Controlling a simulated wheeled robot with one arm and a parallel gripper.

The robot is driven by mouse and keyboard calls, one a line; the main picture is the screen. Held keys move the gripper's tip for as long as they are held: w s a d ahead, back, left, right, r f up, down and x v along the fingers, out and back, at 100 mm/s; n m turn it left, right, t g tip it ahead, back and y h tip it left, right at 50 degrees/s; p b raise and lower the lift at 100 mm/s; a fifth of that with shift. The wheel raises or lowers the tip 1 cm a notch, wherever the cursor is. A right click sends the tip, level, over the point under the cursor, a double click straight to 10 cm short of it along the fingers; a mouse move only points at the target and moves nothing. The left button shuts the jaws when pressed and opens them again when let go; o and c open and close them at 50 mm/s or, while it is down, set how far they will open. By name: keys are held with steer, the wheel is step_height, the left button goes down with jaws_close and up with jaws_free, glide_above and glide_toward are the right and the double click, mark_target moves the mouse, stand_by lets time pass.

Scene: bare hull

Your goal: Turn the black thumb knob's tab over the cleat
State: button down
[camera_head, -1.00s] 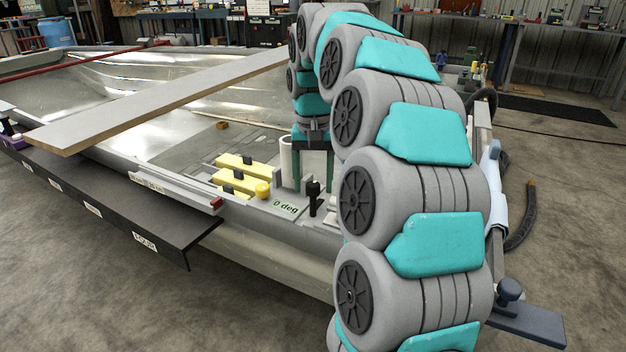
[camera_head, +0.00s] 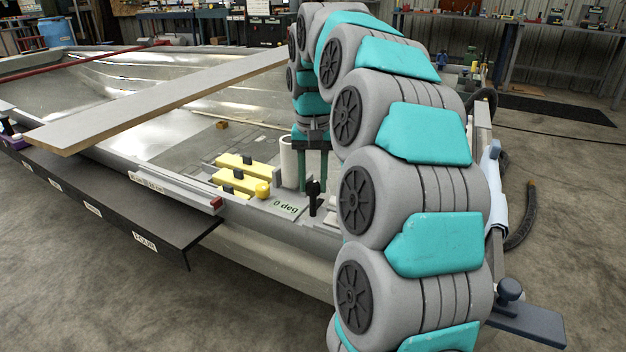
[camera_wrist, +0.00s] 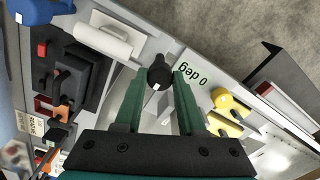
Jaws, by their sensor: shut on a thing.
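The black thumb knob (camera_wrist: 160,73) shows in the wrist view between my gripper's two green fingers, with a small white mark on its near end. In the head view a black upright post-like part (camera_head: 314,197) stands just below the fingers, beside the "0 deg" label. My gripper (camera_wrist: 154,76) points down at the knob and is shut on it, though finger contact is hard to make out. I cannot pick out the cleat or tell the tab's direction clearly.
Yellow blocks (camera_head: 236,182) and a yellow knob (camera_head: 262,190) sit left of the gripper. A long plank (camera_head: 150,105) crosses the hull. A black shelf (camera_head: 110,210) runs along the near side.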

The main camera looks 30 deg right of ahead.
steer(key=shift+m, duration=0.3)
steer(key=m+b, duration=0.2)
steer(key=m, duration=0.1)
steer(key=shift+f+m, duration=0.1)
steer(key=shift+m, duration=0.2)
steer(key=m, duration=0.4)
steer(key=shift+m, duration=0.3)
steer(key=m, duration=0.5)
steer(key=shift+r, duration=0.2)
steer(key=shift+m+p, duration=0.85)
steer(key=shift+m, duration=1.05)
steer(key=shift+f, duration=0.1)
steer(key=c, duration=0.5)
jaws_free()
